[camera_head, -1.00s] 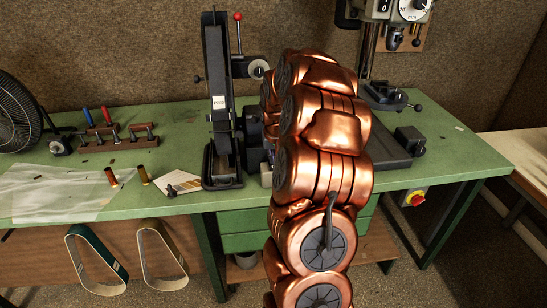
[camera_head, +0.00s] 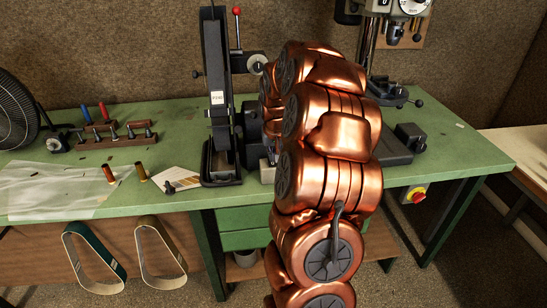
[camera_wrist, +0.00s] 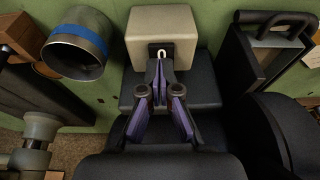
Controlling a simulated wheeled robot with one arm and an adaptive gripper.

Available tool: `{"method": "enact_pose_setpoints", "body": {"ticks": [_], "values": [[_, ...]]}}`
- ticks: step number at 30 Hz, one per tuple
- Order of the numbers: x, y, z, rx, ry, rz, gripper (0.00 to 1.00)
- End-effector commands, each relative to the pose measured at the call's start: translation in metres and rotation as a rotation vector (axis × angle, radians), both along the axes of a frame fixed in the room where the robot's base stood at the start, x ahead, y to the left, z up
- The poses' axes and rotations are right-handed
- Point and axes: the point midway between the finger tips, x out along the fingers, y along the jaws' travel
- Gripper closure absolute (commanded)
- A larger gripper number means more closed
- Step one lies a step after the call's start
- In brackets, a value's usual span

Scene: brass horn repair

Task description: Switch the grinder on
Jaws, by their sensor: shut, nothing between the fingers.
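The grinder (camera_head: 215,95) is a tall black belt machine with a red-knobbed lever, standing on the green bench in the head view. A beige box (camera_head: 267,172) sits at its right foot, partly hidden by my arm. In the wrist view a beige box (camera_wrist: 163,25) shows a dark plate with a small white toggle switch (camera_wrist: 163,55). My gripper (camera_wrist: 160,80), with purple pads, is shut and empty, its tips just in front of the toggle. I cannot tell whether they touch it. My gripper is hidden behind my copper arm in the head view.
A drill press (camera_head: 382,80) stands to the right of my arm, with a red-and-yellow stop button (camera_head: 413,195) on the bench front. A metal cylinder with a blue band (camera_wrist: 76,45) is left of the gripper in the wrist view. A fan (camera_head: 18,115) stands far left.

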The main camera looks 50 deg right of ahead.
Motion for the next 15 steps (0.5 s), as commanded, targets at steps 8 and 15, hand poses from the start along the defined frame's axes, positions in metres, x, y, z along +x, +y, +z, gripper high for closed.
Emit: {"method": "enact_pose_setpoints", "body": {"ticks": [8,15], "values": [[-0.007,0.009,0.046,-0.003,-0.006,0.003,1.0],[-0.02,0.019,0.088,-0.003,-0.004,0.003,1.0]]}}
